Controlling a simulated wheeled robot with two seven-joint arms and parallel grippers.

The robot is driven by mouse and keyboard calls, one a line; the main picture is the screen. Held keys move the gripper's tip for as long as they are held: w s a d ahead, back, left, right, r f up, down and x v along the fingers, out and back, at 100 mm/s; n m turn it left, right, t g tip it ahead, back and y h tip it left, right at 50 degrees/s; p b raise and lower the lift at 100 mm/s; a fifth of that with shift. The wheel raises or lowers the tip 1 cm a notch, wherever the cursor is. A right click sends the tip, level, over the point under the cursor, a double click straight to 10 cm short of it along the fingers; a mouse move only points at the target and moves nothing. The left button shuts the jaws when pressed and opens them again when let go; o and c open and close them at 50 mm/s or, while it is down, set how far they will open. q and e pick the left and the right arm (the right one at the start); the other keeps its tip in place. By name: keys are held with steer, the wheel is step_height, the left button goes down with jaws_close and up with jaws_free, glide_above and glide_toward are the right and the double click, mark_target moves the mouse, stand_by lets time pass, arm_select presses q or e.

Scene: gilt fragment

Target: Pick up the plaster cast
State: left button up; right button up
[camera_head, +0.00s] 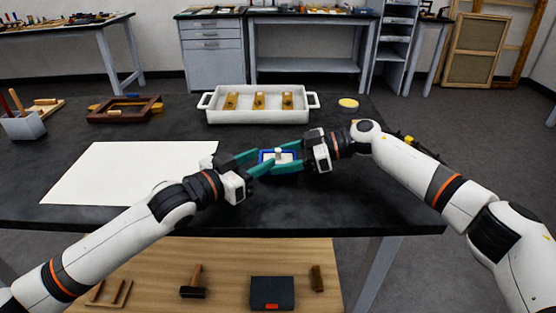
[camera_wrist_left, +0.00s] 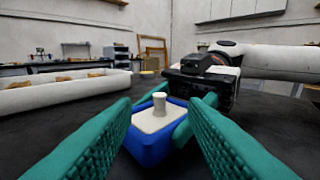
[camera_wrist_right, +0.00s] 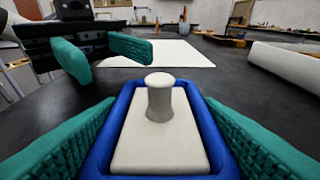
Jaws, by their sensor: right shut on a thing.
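The plaster cast (camera_head: 285,157) is an off-white block with a round knob on top. It sits upright in a blue mould (camera_head: 264,154) on the dark table, and its knob shows clearly in the right wrist view (camera_wrist_right: 159,99). My right gripper (camera_head: 284,156) is shut on the blue mould (camera_wrist_right: 119,105), one teal finger along each side. My left gripper (camera_head: 257,162) is open and empty, its fingers pointing at the mould from the left. In the left wrist view the mould (camera_wrist_left: 146,149) shows beyond and between the left fingertips. The cast's lower part is hidden inside the mould.
A white handled tray (camera_head: 212,114) with several amber pieces stands behind. A white sheet (camera_head: 115,170) lies at left. A brown frame (camera_head: 98,115), a grey tool holder (camera_head: 22,127) and a yellow-topped round tin (camera_head: 348,104) stand farther out. The front table edge is close.

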mark_target(279, 149)
arm_select(q)
steer(key=x, duration=0.4)
steer(key=shift+w+d, duration=0.1)
steer(key=shift+w, duration=0.05)
jaws_close()
step_height(279, 149, up, 10)
stand_by(0.5)
arm_select(e)
steer(key=o, duration=0.8)
steer(key=shift+o, duration=0.2)
steer(key=shift+d, duration=0.15)
